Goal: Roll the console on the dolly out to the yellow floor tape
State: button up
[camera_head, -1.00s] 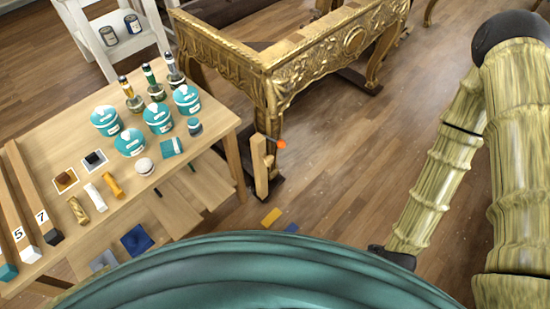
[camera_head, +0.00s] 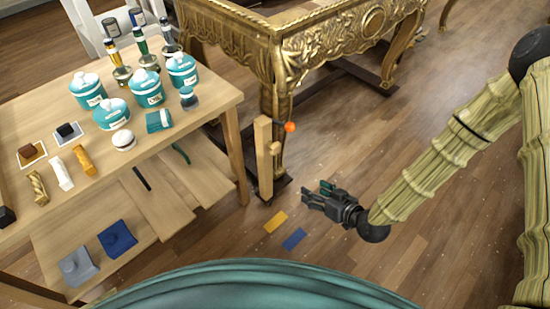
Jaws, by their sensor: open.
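The carved gilt console (camera_head: 300,62) stands at the top centre, its near leg running down to a dark dolly (camera_head: 268,190) at floor level. A pale wooden upright (camera_head: 263,147) stands in front of that leg, with an orange ball (camera_head: 290,127) beside it. A short yellow strip (camera_head: 275,221) lies on the floor below the near leg. My gripper (camera_head: 314,190) is open and empty, low to the right of the near leg, apart from the dolly and upright. Its fingers point left.
A wooden workbench (camera_head: 215,112) with teal tubs (camera_head: 147,88) and bottles stands at left, close to the console. A blue strip (camera_head: 294,238) lies beside the yellow one. Open wood floor (camera_head: 450,220) extends to the right. A white shelf (camera_head: 90,30) is at top left.

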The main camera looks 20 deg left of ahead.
aim_at(277, 150)
jog(key=w+a+n+y+b, duration=0.1)
jog(key=w+a+b, duration=0.3)
jog(key=a, duration=0.1)
jog(key=w+a+r+n+y+b, duration=0.1)
jog(key=w+a+n+y+b, duration=0.1)
jog(key=a, duration=0.4)
jog(key=w+a+r+n+t+y+b, duration=0.1)
jog(key=w+a+y+b, duration=0.1)
jog(key=w+a+b, duration=0.3)
jog(key=shift+w+a+r+n+b, duration=0.2)
jog(key=shift+w+a+n+b, duration=0.15)
jog(key=shift+a+b, duration=0.45)
